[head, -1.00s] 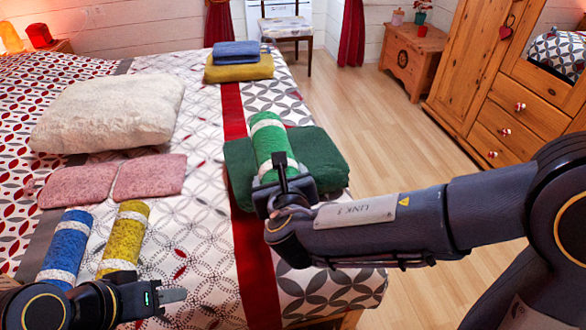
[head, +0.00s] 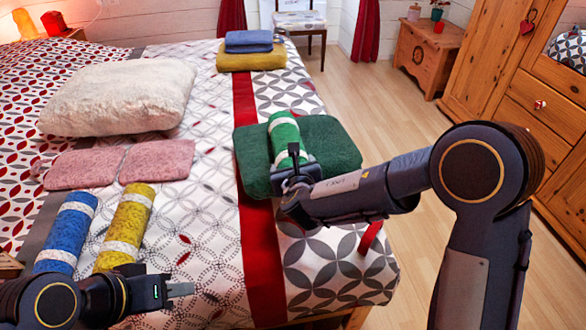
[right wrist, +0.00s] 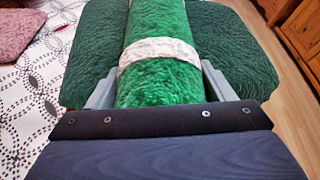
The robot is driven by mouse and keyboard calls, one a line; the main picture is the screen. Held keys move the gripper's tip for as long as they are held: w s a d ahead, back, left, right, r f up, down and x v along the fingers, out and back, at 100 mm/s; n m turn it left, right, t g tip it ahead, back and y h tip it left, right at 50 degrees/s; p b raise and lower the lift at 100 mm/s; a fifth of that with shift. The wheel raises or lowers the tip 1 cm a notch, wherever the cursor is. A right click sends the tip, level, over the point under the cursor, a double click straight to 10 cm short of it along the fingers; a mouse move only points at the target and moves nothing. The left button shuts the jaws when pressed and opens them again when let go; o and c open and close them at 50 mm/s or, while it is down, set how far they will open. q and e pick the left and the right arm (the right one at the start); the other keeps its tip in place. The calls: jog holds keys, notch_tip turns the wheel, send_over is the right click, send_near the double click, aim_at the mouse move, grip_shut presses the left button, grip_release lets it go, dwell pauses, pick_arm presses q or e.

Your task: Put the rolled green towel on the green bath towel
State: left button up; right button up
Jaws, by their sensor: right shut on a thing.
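The rolled green towel (head: 283,137), bright green with white bands, is in my right gripper (head: 297,172). The folded dark green bath towel (head: 333,148) lies on the bed near its right edge. The roll lies lengthwise over the middle of the bath towel; whether it touches cannot be told for sure. In the right wrist view, the gripper's fingers (right wrist: 157,92) are on either side of the roll (right wrist: 160,80), with the bath towel (right wrist: 235,60) showing on both sides. My left gripper (head: 180,290) is low at the left, apart from both towels; its finger opening is not clear.
Blue (head: 66,232) and yellow (head: 126,227) rolled towels lie on the bed at the left, near my left arm. Pink folded towels (head: 157,161), a fluffy cushion (head: 120,97) and a blue-and-yellow folded stack (head: 250,60) lie farther back. Wooden floor is clear at the right.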

jog(key=shift+r, duration=0.1)
jog(key=shift+f, duration=0.2)
jog(key=o, duration=1.1)
jog(key=shift+r, duration=0.1)
